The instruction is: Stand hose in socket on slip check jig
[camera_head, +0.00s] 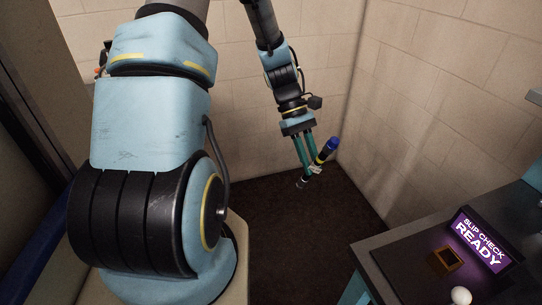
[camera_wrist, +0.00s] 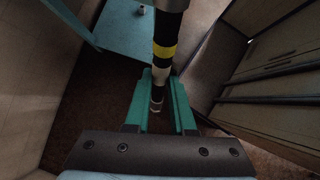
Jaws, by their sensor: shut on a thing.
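My gripper (camera_head: 308,160) is shut on a hose (camera_head: 326,152) and holds it tilted in the air above the dark floor, left of the bench. The hose is dark with a yellow band and a blue upper end. In the wrist view the hose (camera_wrist: 163,52) passes between the green fingers of my gripper (camera_wrist: 160,88), and its upper end runs out of the picture. The slip check jig (camera_head: 430,268) lies on the bench at the lower right, with a square brown socket (camera_head: 445,261) and a lit sign (camera_head: 482,240) reading "SLIP CHECK READY". The socket looks empty.
A white round object (camera_head: 460,295) is on the bench in front of the socket. The bench (camera_head: 385,238) has a dark top and a light blue leg. Block walls (camera_head: 420,100) stand behind and to the right. The floor (camera_head: 290,240) left of the bench looks clear.

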